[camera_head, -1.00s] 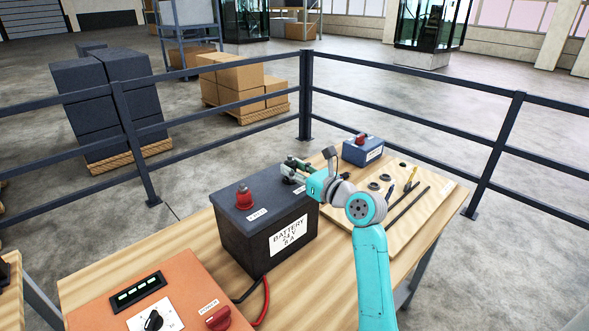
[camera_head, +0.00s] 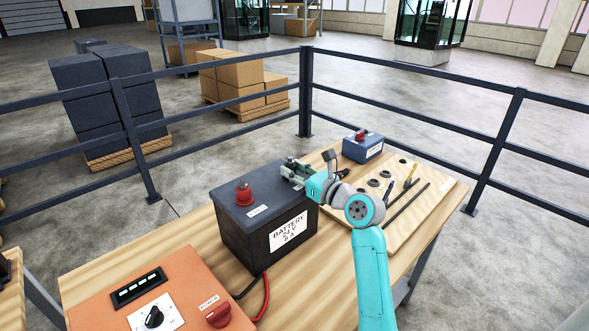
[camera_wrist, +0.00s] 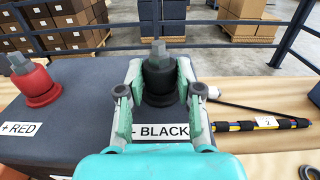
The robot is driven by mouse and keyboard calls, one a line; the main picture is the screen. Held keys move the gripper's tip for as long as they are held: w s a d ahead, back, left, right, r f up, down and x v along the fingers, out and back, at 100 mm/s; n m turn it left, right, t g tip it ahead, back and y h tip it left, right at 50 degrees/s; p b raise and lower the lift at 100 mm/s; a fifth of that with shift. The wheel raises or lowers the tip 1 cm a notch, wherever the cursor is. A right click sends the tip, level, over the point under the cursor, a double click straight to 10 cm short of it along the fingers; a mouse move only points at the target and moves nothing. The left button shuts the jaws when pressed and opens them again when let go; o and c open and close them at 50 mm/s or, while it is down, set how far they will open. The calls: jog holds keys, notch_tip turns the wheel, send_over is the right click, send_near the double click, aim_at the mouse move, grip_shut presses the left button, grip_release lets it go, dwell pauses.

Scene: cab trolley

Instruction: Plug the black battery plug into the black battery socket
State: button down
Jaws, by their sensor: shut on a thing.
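The black battery plug (camera_wrist: 158,70), with a grey hexagonal top, stands upright between my gripper's fingers in the wrist view. My gripper (camera_wrist: 159,82) is shut on it from both sides. Below the plug, a dark round base (camera_wrist: 158,98) shows on the battery top, behind the "- BLACK" label (camera_wrist: 160,132). The black socket's inside is hidden, and I cannot tell how deep the plug sits. In the head view my gripper (camera_head: 291,169) is over the back right of the battery (camera_head: 240,237), and its fingers hide most of the plug.
A red plug (camera_head: 244,193) stands upright at the battery's left side. An orange control box (camera_head: 185,285) is in front. A blue box (camera_head: 362,149) and a wooden board (camera_head: 405,220) with tools and rings lie to the right. Dark railings (camera_head: 400,105) run behind the table.

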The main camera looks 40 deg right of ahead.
jog(key=shift+f, duration=0.1)
jog(key=c, duration=0.7)
grip_release()
jog(key=shift+s, duration=0.1)
jog(key=s, duration=1.1)
jog(key=shift+s+d, duration=0.3)
jog(key=shift+s, duration=0.1)
